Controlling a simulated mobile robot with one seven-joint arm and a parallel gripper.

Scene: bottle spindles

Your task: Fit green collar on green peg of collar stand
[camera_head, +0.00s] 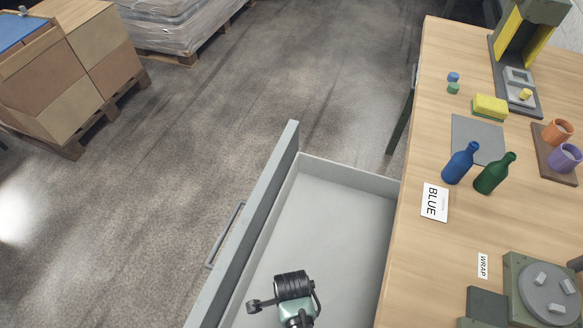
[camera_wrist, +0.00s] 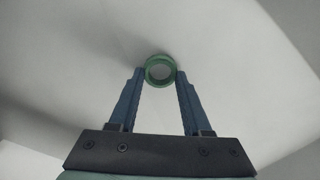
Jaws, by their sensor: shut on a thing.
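The green collar (camera_wrist: 160,70) is a small open ring in the wrist view. It sits between the two fingertips of my gripper (camera_wrist: 160,76), which is shut on it. A pale grey surface fills the view beyond the ring. In the head view, the end of my arm is over the open drawer (camera_head: 335,215); the fingers and the collar are hidden there. I cannot make out the collar stand or its green peg in either view.
The wooden table (camera_head: 440,270) is at the right. It bears a blue bottle (camera_head: 460,165), a green bottle (camera_head: 494,175), a card marked BLUE (camera_head: 435,202), a yellow sponge (camera_head: 490,107), small caps (camera_head: 453,87), two cups and a turntable (camera_head: 548,292). The drawer's walls surround my arm's end.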

